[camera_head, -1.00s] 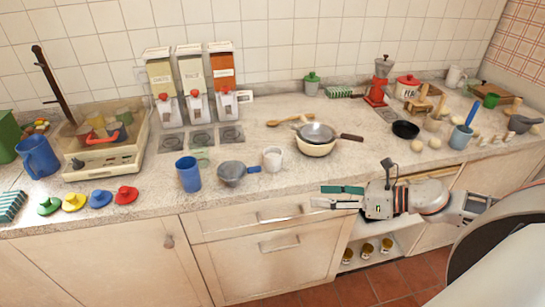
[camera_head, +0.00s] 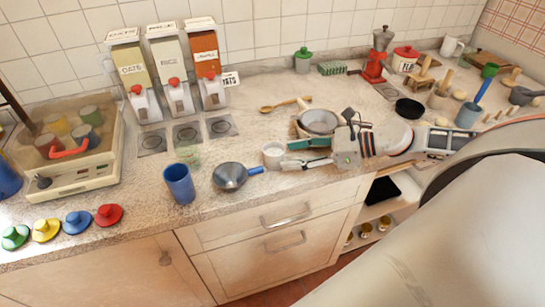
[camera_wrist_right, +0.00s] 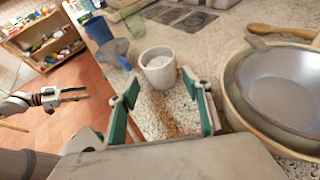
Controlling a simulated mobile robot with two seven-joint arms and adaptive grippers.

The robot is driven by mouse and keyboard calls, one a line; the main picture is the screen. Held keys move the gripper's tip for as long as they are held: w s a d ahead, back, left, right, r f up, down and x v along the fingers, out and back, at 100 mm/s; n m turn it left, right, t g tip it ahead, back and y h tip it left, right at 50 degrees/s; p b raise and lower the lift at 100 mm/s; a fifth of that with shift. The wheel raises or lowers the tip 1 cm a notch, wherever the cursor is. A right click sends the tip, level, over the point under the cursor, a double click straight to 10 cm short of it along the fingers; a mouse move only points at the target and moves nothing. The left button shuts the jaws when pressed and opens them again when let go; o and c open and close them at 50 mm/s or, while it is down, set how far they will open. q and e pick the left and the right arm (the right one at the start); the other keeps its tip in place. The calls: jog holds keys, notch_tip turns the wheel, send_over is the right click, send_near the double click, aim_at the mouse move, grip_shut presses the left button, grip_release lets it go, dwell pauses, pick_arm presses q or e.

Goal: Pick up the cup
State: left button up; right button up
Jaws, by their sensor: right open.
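A white speckled cup (camera_head: 273,154) stands upright on the counter, with a blue cup (camera_head: 181,184) farther left and a blue-handled pan (camera_head: 231,176) between them. My right gripper (camera_head: 285,154) reaches in from the right, its green-lined fingers beside the white cup. In the right wrist view the white cup (camera_wrist_right: 158,68) stands just beyond the parted fingertips (camera_wrist_right: 166,92), and nothing is between them. My left gripper (camera_wrist_right: 84,93) shows small at the left of the wrist view, its fingers apart and empty, out over the floor.
A bowl with a sieve on it (camera_wrist_right: 280,90) stands close to the right of my right gripper. A wooden spoon (camera_head: 284,106) lies behind. Colored lids (camera_head: 77,221) line the left counter edge. Drawers (camera_head: 270,245) are below.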

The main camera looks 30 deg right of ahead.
aim_at(284, 156)
jog(key=shift+b+x, duration=0.55)
jog(key=shift+x, duration=1.9)
jog(key=shift+w+a+f+p, duration=0.4)
jog(key=shift+w+p, duration=0.05)
jog(key=shift+c, duration=0.5)
jog(key=c, duration=0.9)
